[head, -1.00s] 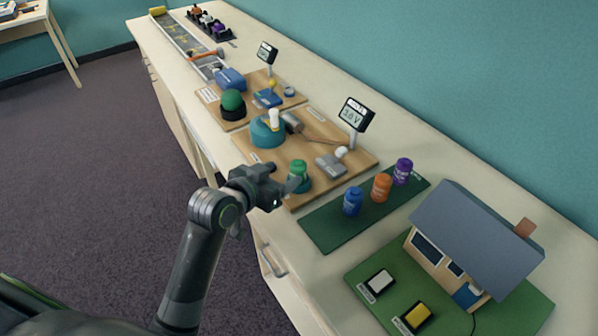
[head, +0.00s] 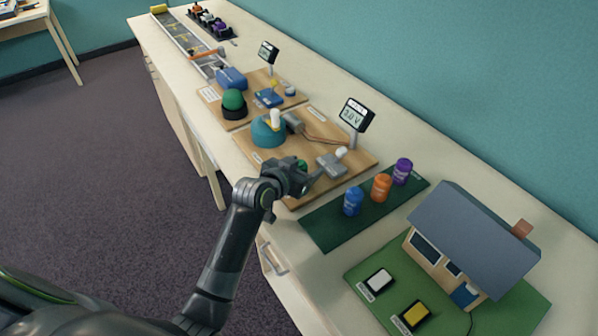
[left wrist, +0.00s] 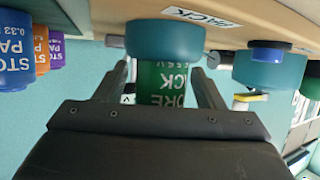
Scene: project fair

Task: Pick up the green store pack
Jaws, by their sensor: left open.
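The green store pack (left wrist: 162,84) stands between the two fingers of my left gripper (left wrist: 163,76) in the left wrist view, its white lettering partly cut off by the gripper body. Its end sits in a round teal holder (left wrist: 165,41) on the wooden board, beside a label reading PACK. In the head view only a bit of the green pack (head: 302,164) shows behind my left gripper (head: 308,182). The fingers are open, one on each side of the pack; I cannot tell whether they touch it. My right gripper is not in view.
Blue (head: 353,201), orange (head: 381,187) and purple (head: 402,171) packs stand on a green mat (head: 325,224) to the right. A model house (head: 470,240) is nearer. A meter (head: 356,114) and a grey block (head: 331,165) stand on the wooden board (head: 355,158).

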